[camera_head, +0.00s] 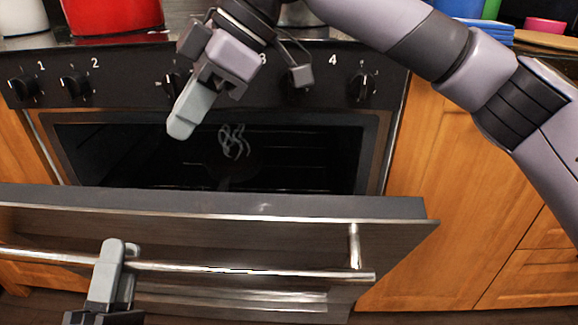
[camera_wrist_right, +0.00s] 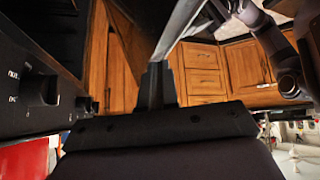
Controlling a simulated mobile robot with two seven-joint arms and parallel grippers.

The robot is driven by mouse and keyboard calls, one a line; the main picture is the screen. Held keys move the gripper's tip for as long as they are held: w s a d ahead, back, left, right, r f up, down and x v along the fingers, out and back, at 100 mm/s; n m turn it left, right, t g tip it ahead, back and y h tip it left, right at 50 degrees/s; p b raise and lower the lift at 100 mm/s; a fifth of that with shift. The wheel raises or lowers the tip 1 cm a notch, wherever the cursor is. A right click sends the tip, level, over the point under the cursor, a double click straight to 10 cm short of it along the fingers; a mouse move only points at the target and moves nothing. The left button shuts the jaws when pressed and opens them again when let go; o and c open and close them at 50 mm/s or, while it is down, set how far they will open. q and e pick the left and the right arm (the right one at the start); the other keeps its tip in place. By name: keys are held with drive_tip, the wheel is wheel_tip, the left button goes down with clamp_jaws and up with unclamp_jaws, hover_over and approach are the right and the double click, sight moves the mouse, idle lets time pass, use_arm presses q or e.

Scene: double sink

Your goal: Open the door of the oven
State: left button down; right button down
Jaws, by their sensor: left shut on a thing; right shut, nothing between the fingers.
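The oven door (camera_head: 230,232) is tilted open toward me, with a dark gap between its top edge and the oven cavity (camera_head: 300,155). A long metal bar handle (camera_head: 250,271) runs across its front. My left gripper (camera_head: 118,248) is shut on the handle near its left part. My right gripper (camera_head: 183,128) is shut and empty, in front of the knob panel and the upper part of the oven opening, above the door. In the right wrist view its closed fingers (camera_wrist_right: 156,85) show with nothing between them.
Knobs (camera_head: 73,85) line the black panel above the oven. A red pot (camera_head: 112,14) stands on the stove at the upper left. Wooden cabinets (camera_head: 450,200) flank the oven. Blue, green and pink items stand on the counter at the upper right.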

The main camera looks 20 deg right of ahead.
drive_tip(key=d+r+m+g+h, duration=0.1)
drive_tip(key=d+r+m+h, duration=0.2)
drive_tip(key=d, duration=0.5)
drive_tip(key=d+r+m+g+h, duration=0.15)
drive_tip(key=d+h, duration=0.25)
drive_tip(key=d, duration=0.4)
drive_tip(key=shift+m, duration=0.25)
drive_tip(key=shift+s+a+r+x, duration=0.1)
drive_tip(key=shift+s+x, duration=0.3)
drive_tip(key=shift+x, duration=1.7)
drive_tip(key=shift+s+a+r+x, duration=0.1)
drive_tip(key=shift+s+x, duration=0.25)
drive_tip(key=shift+x, duration=1.75)
drive_tip(key=shift+s+a+r+x, duration=0.1)
drive_tip(key=shift+s+x, duration=0.3)
drive_tip(key=shift+x, duration=1.7)
